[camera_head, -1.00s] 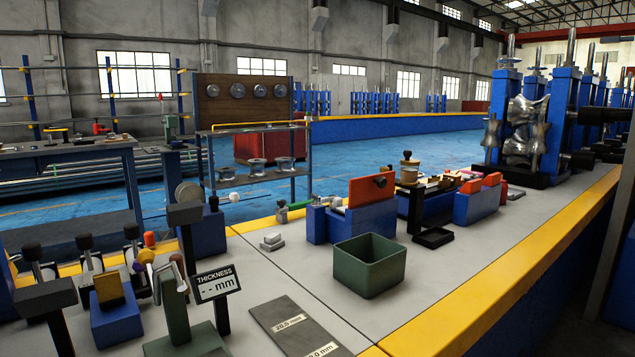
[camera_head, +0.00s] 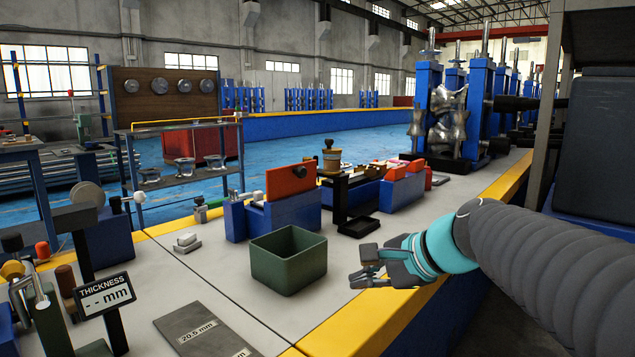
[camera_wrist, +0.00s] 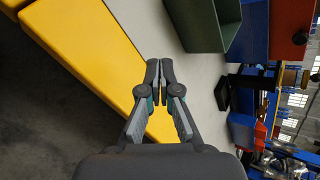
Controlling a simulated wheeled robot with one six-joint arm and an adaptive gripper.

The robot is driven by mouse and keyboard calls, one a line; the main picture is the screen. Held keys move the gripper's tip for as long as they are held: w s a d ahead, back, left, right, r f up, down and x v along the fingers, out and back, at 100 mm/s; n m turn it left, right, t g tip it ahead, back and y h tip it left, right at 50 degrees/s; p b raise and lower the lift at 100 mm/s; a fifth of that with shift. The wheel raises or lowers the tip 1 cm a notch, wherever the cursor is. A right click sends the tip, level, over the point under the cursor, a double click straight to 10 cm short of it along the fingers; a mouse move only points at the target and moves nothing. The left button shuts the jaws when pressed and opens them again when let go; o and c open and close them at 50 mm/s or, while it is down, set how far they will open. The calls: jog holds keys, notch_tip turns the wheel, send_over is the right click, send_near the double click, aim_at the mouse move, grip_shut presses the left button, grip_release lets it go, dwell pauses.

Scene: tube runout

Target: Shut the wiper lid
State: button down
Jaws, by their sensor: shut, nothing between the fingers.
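An orange-red panel with a dark knob (camera_head: 290,179) stands upright on a blue box (camera_head: 288,214) behind the green bin; it looks like the raised wiper lid, though no label shows. It also appears at the right of the wrist view as an orange-red panel (camera_wrist: 289,25). My gripper (camera_head: 362,268) is to the right of the green bin, near the bench's yellow front edge, well apart from the lid. In the wrist view its fingers (camera_wrist: 158,68) are together with nothing between them.
A green bin (camera_head: 289,269) stands between my gripper and the blue box. A thickness display (camera_head: 105,294) and steel plate (camera_head: 205,330) are at left.

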jog(key=w+a+r+m+t+y+b, duration=0.1)
jog(key=w+r+m+y, duration=0.2)
jog(key=w, duration=0.4)
jog(key=w+a+r+m+t+y, duration=0.1)
jog(key=w+r+m, duration=0.25)
jog(key=w, duration=0.25)
jog(key=m+t+y+b, duration=0.1)
jog(key=m+t+y, duration=0.15)
jog(key=m, duration=0.35)
send_near(304, 172)
jog(key=x, duration=0.7)
jog(key=shift+w, duration=0.15)
jog(key=shift+p, duration=0.4)
